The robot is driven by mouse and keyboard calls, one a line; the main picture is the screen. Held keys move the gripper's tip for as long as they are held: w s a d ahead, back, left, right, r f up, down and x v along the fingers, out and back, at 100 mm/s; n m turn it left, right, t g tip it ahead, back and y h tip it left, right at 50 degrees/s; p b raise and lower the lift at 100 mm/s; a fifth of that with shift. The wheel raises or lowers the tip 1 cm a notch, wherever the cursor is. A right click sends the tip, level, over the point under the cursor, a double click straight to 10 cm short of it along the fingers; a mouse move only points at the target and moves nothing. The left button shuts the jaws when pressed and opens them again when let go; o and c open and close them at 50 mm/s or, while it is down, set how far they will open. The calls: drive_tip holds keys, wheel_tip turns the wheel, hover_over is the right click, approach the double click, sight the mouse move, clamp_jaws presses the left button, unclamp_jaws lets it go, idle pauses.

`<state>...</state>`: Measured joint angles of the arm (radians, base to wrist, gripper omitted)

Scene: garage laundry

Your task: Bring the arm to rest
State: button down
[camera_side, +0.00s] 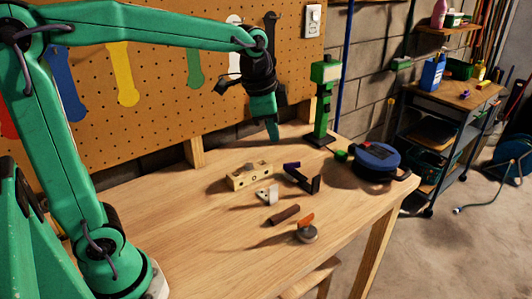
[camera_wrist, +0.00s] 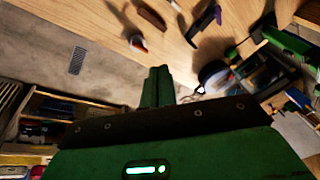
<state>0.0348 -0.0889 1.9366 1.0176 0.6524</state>
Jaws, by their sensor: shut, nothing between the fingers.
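My gripper (camera_side: 273,131) is at the end of my green arm, which reaches across from the left in the side view. It points down and hangs above the back part of the wooden workbench (camera_side: 190,235), in front of the pegboard. Its fingers are together with nothing between them. In the wrist view the closed green fingers (camera_wrist: 158,86) show at the middle, with the bench edge and floor beyond them.
On the bench lie a wooden block (camera_side: 249,176), a white bracket (camera_side: 267,195), a dark angled piece (camera_side: 302,178), a brown handle (camera_side: 283,215) and an orange-and-grey tool (camera_side: 306,232). A green stand (camera_side: 322,105) and a round blue device (camera_side: 376,158) stand at right. The bench's left front is clear.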

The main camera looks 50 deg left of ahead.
drive_tip(key=s+a+f+n+t, duration=0.1)
drive_tip(key=s+n, duration=0.6)
drive_tip(key=s, duration=0.9)
drive_tip(key=shift+s+a+f+n+t, duration=0.2)
drive_tip(key=shift+f+n+t, duration=0.2)
drive_tip(key=shift+f+t, duration=0.3)
